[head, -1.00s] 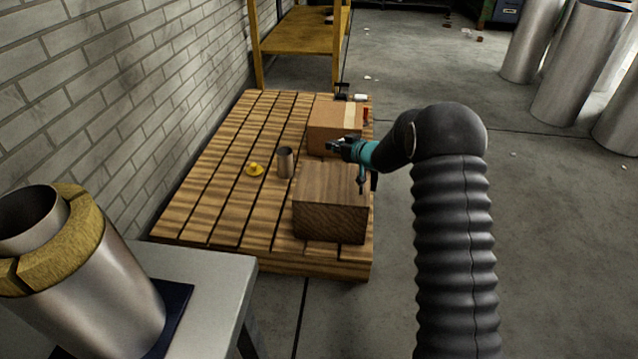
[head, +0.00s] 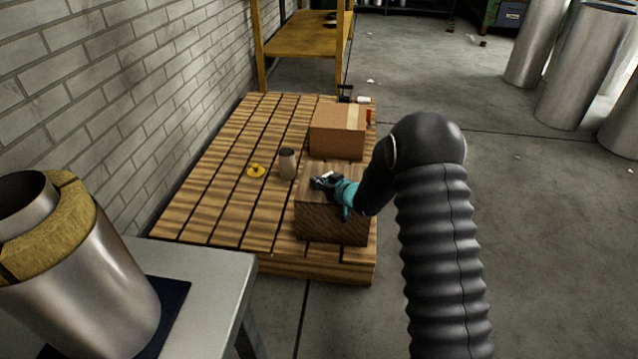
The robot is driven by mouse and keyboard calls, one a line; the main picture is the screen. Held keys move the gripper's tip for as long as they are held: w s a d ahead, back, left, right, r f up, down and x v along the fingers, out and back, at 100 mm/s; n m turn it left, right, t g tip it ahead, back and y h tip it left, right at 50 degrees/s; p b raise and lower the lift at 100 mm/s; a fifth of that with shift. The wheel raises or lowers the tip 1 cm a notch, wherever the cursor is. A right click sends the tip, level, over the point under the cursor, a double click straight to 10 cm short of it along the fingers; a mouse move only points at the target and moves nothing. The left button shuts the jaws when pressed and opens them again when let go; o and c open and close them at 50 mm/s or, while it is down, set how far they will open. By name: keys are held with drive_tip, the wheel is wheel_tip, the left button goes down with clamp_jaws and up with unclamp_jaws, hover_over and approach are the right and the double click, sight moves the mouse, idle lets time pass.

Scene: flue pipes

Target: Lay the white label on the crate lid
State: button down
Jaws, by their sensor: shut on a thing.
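The wooden crate (head: 331,224) stands on the near right part of a slatted pallet. Its flat lid (head: 308,195) faces up and is partly covered by my arm. My gripper (head: 322,182) is over the lid, coming in from the right, with its fingers shut on a small white thing, seemingly the white label (head: 328,175). Most of the label is hidden by the fingers. I cannot tell whether it touches the lid.
A cardboard box (head: 337,138) stands behind the crate. A metal cup (head: 288,164) and a yellow object (head: 256,171) are to the left on the slatted pallet (head: 215,190). A grey table (head: 200,275) with an insulated pipe (head: 75,270) is at front left.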

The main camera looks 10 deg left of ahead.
drive_tip(key=shift+f, duration=0.15)
drive_tip(key=c, duration=1.3)
unclamp_jaws()
drive_tip(key=shift+r, duration=0.35)
drive_tip(key=p+v, duration=0.1)
drive_tip(key=v, duration=1.1)
